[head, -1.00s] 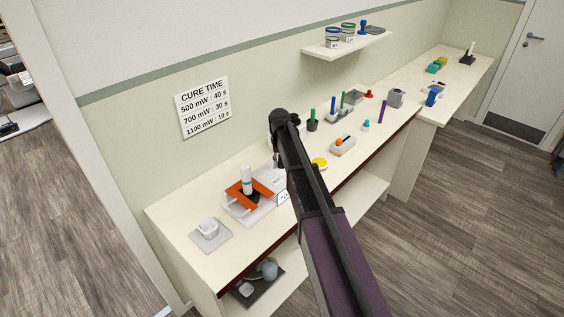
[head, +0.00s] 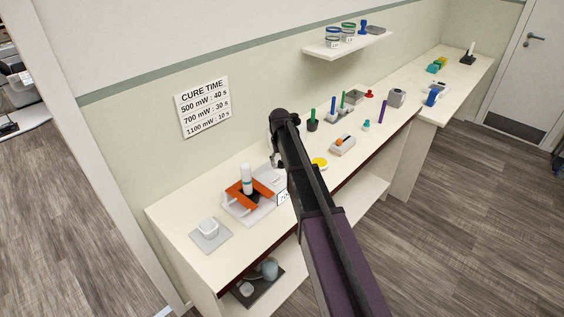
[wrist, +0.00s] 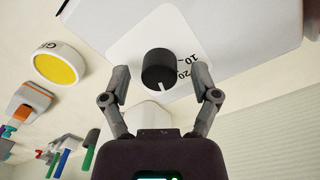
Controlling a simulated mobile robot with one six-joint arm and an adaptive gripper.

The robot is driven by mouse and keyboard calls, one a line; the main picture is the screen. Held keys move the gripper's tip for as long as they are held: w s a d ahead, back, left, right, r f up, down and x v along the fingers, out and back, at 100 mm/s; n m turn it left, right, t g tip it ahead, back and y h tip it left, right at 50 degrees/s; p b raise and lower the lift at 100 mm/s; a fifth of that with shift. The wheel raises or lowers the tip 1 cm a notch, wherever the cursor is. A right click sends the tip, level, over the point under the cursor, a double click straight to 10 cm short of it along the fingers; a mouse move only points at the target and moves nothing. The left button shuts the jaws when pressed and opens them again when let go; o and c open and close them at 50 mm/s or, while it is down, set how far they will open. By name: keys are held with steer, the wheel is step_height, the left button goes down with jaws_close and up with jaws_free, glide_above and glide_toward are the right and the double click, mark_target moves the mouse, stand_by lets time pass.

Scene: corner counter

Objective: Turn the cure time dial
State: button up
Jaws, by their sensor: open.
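The black cure time dial (wrist: 158,70) shows in the wrist view on a white panel (wrist: 122,52), with the marks 10 and 20 to its right. A white pointer line on it points down in the picture. My gripper (wrist: 160,80) is open, with one finger on each side of the dial; I cannot tell whether they touch it. In the head view my arm hides the dial and my gripper. The cure time sign (head: 203,106) on the wall lists 500 mW: 40 s, 700 mW: 30 s and 1100 mW: 10 s.
A white device with orange plates (head: 240,189) stands left of my arm, beside a grey mat with a white cup (head: 208,228). A yellow disc (head: 320,163) and an orange-topped holder (head: 343,144) lie to the right. A shelf (head: 345,45) hangs above the counter.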

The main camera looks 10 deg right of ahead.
mark_target(281, 162)
steer(key=n, duration=0.6)
steer(key=shift+r+n, duration=0.15)
steer(key=shift+n, duration=0.25)
step_height(281, 162, up, 14)
steer(key=p, duration=1.4)
steer(key=s+f+m+b, duration=0.2)
steer(key=s+f+b, duration=0.2)
steer(key=s, duration=0.6)
steer(key=s+f+m+b, duration=0.2)
steer(key=s+f+b, duration=0.2)
steer(key=s, duration=0.6)
steer(key=s+f+m+b, duration=0.2)
steer(key=s+f+b, duration=0.3)
steer(key=s, duration=0.5)
steer(key=shift+a+f+m, duration=0.2)
steer(key=shift+a+m, duration=0.1)
steer(key=shift+m, duration=0.1)
steer(key=shift+s, duration=0.15)
steer(key=shift+a, duration=0.1)
